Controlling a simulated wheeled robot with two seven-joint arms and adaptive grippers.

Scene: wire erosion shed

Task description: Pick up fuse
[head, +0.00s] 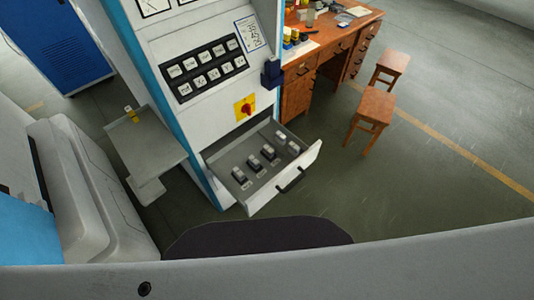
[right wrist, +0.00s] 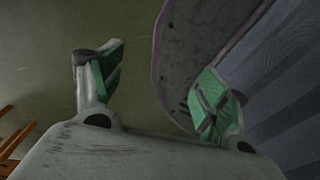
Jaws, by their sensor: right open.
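An open drawer (head: 231,191) juts from the front of a white cabinet (head: 205,108) in the head view. Several small dark-and-white fuse-like blocks stand in it, among them one at the front left (head: 239,175) and one in the middle (head: 268,152). My left gripper is not in view.
A red rotary switch on a yellow plate (head: 244,108) is above the drawer. A wooden desk (head: 330,50) and two stools (head: 372,107) stand to the right. Clear floor (head: 420,180) lies right of the drawer. A blue cabinet (head: 62,45) stands at the back left.

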